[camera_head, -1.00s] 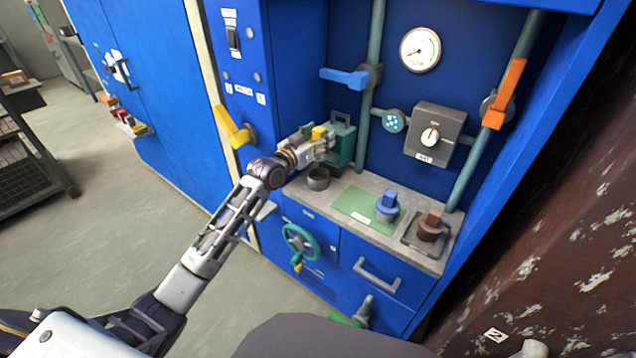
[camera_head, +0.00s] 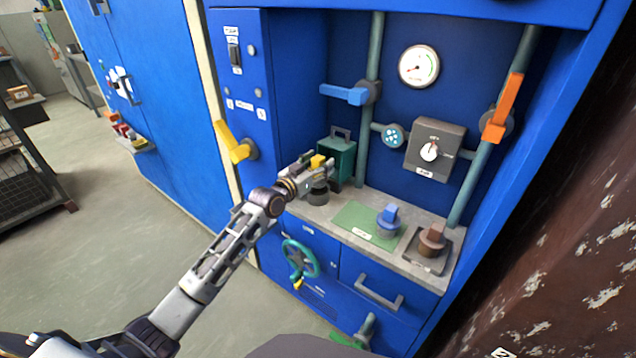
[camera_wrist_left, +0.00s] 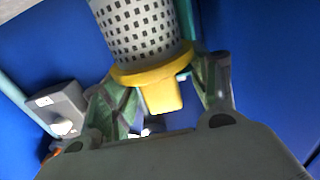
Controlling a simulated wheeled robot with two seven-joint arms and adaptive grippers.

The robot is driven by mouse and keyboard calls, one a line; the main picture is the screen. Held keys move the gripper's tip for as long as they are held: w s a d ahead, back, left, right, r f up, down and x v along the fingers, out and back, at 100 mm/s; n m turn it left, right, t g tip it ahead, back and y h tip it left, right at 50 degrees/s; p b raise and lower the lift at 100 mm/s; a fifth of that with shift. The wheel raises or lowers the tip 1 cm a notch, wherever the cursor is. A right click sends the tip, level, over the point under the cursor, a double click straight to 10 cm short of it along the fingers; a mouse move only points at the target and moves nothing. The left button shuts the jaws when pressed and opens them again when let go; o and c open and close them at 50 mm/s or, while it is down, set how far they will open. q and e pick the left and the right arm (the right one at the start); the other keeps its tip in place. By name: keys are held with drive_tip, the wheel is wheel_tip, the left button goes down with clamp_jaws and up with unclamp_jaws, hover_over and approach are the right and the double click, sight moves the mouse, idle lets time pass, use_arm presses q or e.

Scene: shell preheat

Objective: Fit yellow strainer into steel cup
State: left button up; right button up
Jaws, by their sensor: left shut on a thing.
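My left gripper (camera_head: 314,171) is shut on the yellow strainer (camera_head: 319,161). In the left wrist view the strainer (camera_wrist_left: 150,75) has a grey perforated basket, a yellow rim and a yellow tab, and the tab sits between the fingers (camera_wrist_left: 162,98). The steel cup (camera_head: 318,197) stands on the counter in the head view, directly below the gripper and partly covered by it. The basket is mostly hidden in the head view. I cannot tell whether its lower end is above the cup or inside its mouth. My right gripper is not in view.
A teal box with a handle (camera_head: 340,158) stands close behind the cup. To the right on the counter (camera_head: 345,198) are a blue-handled piece (camera_head: 388,220) on a green mat (camera_head: 358,223) and a brown piece (camera_head: 432,240) on a dark tray (camera_head: 424,262). A yellow lever (camera_head: 233,142) sits left.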

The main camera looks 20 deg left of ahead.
use_arm(q)
drive_tip(key=shift+f, duration=1.1)
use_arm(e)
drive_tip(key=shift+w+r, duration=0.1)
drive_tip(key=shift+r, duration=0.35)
use_arm(q)
drive_tip(key=shift+f+b, duration=0.25)
drive_tip(key=shift+b, duration=0.05)
wheel_tip(320, 180, down, 3)
drive_tip(key=shift+r+b, duration=0.15)
drive_tip(key=shift+b, duration=0.25)
drive_tip(key=shift+f, duration=0.4)
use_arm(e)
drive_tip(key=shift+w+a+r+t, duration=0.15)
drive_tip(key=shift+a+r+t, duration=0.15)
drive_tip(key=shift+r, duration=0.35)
use_arm(q)
drive_tip(key=shift+f, duration=0.1)
